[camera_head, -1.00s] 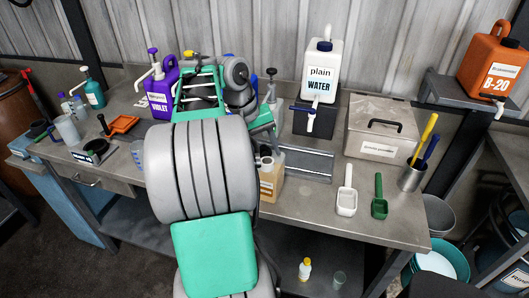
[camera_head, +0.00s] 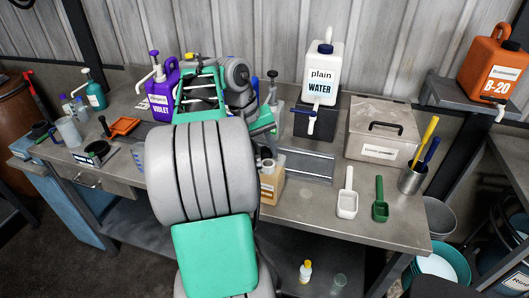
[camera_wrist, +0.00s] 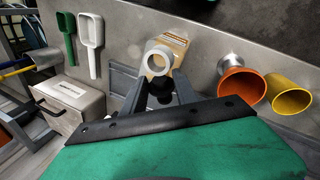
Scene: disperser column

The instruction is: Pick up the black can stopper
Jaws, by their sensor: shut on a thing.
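In the wrist view my gripper (camera_wrist: 161,86) is shut on the black can stopper (camera_wrist: 160,90), a small dark round piece between the two grey fingers. Just beyond the fingertips is a tan can (camera_wrist: 175,43) with a pale grey ring-shaped mouth (camera_wrist: 157,61). The mouth looks uncovered, and the stopper appears apart from it. In the head view the labelled can (camera_head: 270,187) stands on the bench, partly behind my arm. My gripper and the stopper are hidden there by my arm.
A white scoop (camera_head: 347,203) and a green scoop (camera_head: 380,208) lie right of the can. A metal box (camera_head: 381,130) and a plain water canister (camera_head: 322,72) stand behind. In the wrist view, orange (camera_wrist: 243,84) and yellow (camera_wrist: 289,94) funnels are close on the right.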

